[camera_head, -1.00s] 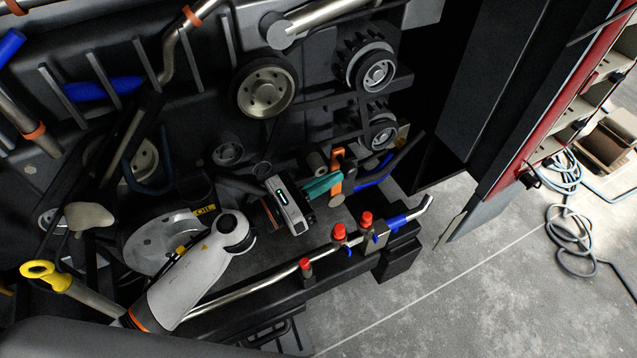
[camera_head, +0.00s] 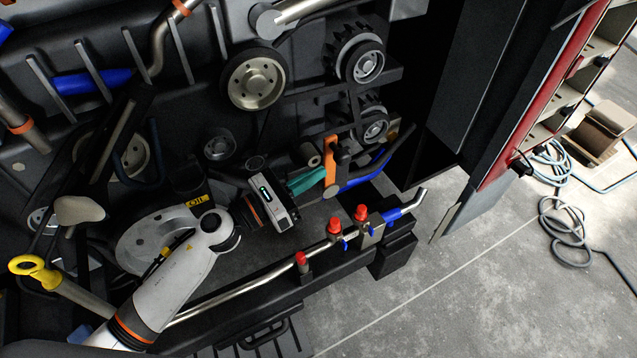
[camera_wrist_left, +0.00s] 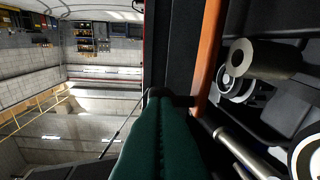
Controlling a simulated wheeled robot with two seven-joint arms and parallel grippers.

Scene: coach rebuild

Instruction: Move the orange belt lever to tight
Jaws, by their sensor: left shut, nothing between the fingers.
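The orange belt lever (camera_head: 331,160) stands roughly upright in the head view, below the toothed pulleys at the right part of the engine. In the left wrist view the lever (camera_wrist_left: 208,55) is a long orange bar just right of the fingers. My left gripper (camera_head: 318,174), with green fingers, is shut and empty, its tips right beside the lever's left side. The fingers (camera_wrist_left: 160,110) also show closed together in the left wrist view. I cannot tell for sure whether they touch the lever. No tight marking can be read. My right gripper is not in view.
A grooved pulley (camera_head: 366,64) and another below it (camera_head: 374,126) sit above the lever. A metal pipe with red caps (camera_head: 334,226) runs below my left arm. A blue hose (camera_head: 362,178) lies right of the lever. Open concrete floor (camera_head: 470,290) is at the lower right.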

